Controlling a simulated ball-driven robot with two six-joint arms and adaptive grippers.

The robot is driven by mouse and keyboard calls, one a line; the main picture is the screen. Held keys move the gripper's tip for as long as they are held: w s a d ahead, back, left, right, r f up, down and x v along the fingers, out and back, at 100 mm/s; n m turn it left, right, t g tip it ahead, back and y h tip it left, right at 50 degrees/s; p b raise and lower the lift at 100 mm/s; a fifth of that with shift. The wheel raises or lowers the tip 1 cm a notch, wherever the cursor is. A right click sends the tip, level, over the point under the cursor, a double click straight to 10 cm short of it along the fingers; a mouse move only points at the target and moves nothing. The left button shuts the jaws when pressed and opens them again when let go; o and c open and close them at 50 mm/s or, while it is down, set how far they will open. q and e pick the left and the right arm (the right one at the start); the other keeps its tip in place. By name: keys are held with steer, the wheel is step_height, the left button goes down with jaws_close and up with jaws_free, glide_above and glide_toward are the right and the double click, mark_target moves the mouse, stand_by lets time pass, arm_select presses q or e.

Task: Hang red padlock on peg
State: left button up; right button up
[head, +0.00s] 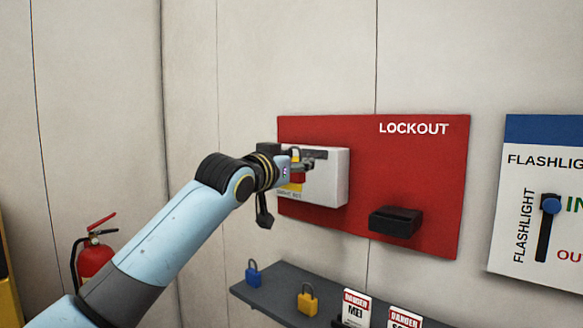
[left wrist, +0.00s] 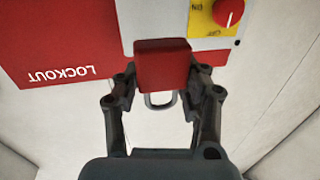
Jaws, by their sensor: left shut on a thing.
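My left gripper (head: 303,166) is at the white switch box (head: 328,178) on the red lockout board (head: 440,170). In the left wrist view its two fingers are shut on the sides of the red padlock (left wrist: 162,64). The padlock's grey shackle (left wrist: 160,100) shows between the fingers and points down in that picture, where the board's lettering is upside down. A red rotary switch (left wrist: 229,12) on a yellow plate shows beside the padlock. I cannot make out the peg; the arm and gripper cover part of the box. My right gripper is out of view.
A black holder (head: 396,221) juts from the board's lower right. A grey shelf (head: 275,287) below carries a blue padlock (head: 252,274), a yellow padlock (head: 307,300) and danger tags (head: 356,308). A flashlight board (head: 530,240) is at right, a fire extinguisher (head: 94,258) at left.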

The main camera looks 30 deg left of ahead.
mark_target(321, 164)
arm_select(q)
steer(key=shift+w+d+f+b, duration=0.15)
steer(key=shift+w+b, duration=0.5)
steer(key=shift+w, duration=0.35)
steer(key=shift+w+d+f+b, duration=0.1)
steer(key=shift+w+b, duration=0.5)
steer(key=shift+w, duration=0.4)
steer(key=shift+w+d+f+b, duration=0.15)
steer(key=shift+w+b, duration=0.5)
steer(key=shift+w, duration=0.35)
steer(key=shift+w+f, duration=0.15)
steer(key=shift+w, duration=0.35)
steer(key=shift+f, duration=0.1)
